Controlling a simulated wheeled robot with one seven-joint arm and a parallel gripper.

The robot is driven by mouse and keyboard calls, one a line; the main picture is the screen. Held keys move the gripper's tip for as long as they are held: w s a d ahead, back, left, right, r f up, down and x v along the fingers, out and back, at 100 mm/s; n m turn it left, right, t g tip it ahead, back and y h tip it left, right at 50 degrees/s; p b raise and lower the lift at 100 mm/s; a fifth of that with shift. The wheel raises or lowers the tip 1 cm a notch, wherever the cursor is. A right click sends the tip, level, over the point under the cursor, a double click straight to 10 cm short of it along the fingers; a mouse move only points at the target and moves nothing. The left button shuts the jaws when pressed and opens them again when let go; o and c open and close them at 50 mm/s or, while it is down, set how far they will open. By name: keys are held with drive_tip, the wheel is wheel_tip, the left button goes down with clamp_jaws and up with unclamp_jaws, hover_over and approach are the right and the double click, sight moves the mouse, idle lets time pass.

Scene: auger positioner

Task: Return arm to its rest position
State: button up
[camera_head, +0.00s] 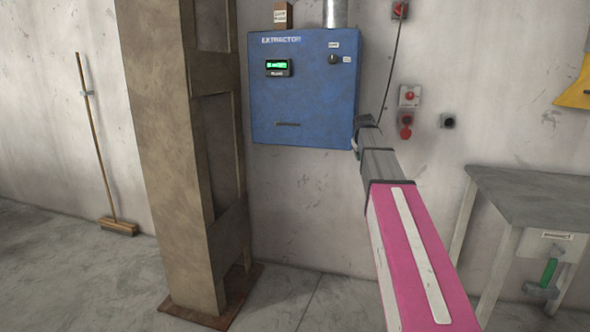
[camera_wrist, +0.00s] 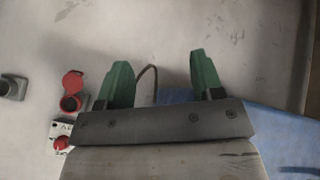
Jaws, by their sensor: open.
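My arm reaches forward from the bottom right of the head view, with a pink and white link and a grey forearm, toward the wall. Its far end is beside the lower right corner of the blue extractor box (camera_head: 303,88). In the wrist view my gripper (camera_wrist: 160,75) has two green fingers spread wide apart, with nothing held between them. A dark cable (camera_wrist: 152,72) shows behind the gap, against the wall; I cannot tell whether it touches a finger. The fingers are hard to make out in the head view.
A red socket (camera_head: 406,132), a red button (camera_head: 409,95) and a grey socket (camera_head: 447,120) are on the wall right of my arm's end. A brown steel column (camera_head: 165,150) stands left of the box. A grey workbench (camera_head: 545,200) is at right. A broom (camera_head: 118,227) leans far left.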

drive_tip(key=s+a+f+g+y, duration=0.1)
drive_tip(key=s+a+f+g, duration=0.1)
drive_tip(key=s+f, duration=0.9)
drive_tip(key=s+a+f+m+g+y, duration=0.1)
drive_tip(key=s+a+f, duration=0.3)
drive_tip(key=s+f, duration=0.8)
drive_tip(key=s+a+f+m+g, duration=0.1)
drive_tip(key=s+a+f+g, duration=0.2)
drive_tip(key=s+f, duration=0.9)
wheel_tip(320, 180, down, 4)
drive_tip(key=shift+s+a+r+g+y, duration=0.1)
drive_tip(key=shift+s+a+g+y, duration=0.1)
drive_tip(key=shift+a+g+y, duration=0.25)
drive_tip(key=shift+a, duration=0.1)
